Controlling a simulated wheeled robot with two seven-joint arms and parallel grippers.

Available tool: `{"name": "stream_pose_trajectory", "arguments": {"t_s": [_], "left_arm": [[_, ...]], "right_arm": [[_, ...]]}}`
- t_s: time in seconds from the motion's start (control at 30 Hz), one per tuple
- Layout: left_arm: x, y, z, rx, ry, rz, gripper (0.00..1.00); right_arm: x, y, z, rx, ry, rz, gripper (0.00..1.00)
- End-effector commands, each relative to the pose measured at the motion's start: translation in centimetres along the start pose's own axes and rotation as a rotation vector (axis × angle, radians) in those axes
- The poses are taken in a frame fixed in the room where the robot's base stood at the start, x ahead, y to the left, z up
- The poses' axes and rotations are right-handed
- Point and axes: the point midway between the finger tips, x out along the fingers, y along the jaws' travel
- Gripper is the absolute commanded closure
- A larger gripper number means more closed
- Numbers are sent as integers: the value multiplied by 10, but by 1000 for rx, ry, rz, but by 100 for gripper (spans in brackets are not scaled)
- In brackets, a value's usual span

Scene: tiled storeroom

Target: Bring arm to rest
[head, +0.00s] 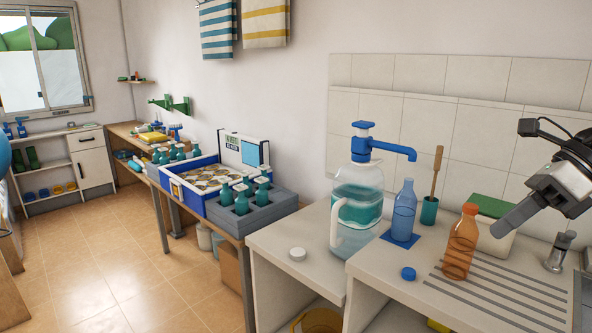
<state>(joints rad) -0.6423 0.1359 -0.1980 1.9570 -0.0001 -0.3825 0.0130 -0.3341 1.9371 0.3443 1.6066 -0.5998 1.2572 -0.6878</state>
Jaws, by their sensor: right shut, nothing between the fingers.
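My right gripper (510,222) comes in from the right edge, above the right counter. Its fingers are together with nothing between them, and it points down and left. An orange bottle (461,243) stands upright on the ridged drain area, left of and below the fingertips in the picture. A blue bottle (404,211) stands on a blue mat (390,240) farther left. A blue cap (408,273) lies near the counter's front. My left gripper is not in view.
A large jug with a blue pump (357,205) stands left of the bottles, its spout reaching right. A green-lidded box (497,232) and a metal tap (560,252) are near the gripper. A grey crate of teal bottles (262,214) is at left. The tiled floor (110,270) is open.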

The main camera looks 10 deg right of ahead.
Motion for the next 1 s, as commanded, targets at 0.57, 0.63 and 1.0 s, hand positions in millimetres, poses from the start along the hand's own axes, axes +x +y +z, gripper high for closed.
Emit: {"name": "stream_pose_trajectory", "arguments": {"t_s": [0.57, 0.63, 1.0], "left_arm": [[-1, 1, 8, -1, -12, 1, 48], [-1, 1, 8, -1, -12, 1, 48], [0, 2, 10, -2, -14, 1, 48]], "right_arm": [[238, -48, -169, 1790, -1051, 444, 100], [276, -31, -191, 2062, -1105, 491, 100], [411, 86, -225, -2755, 938, -567, 100]]}}
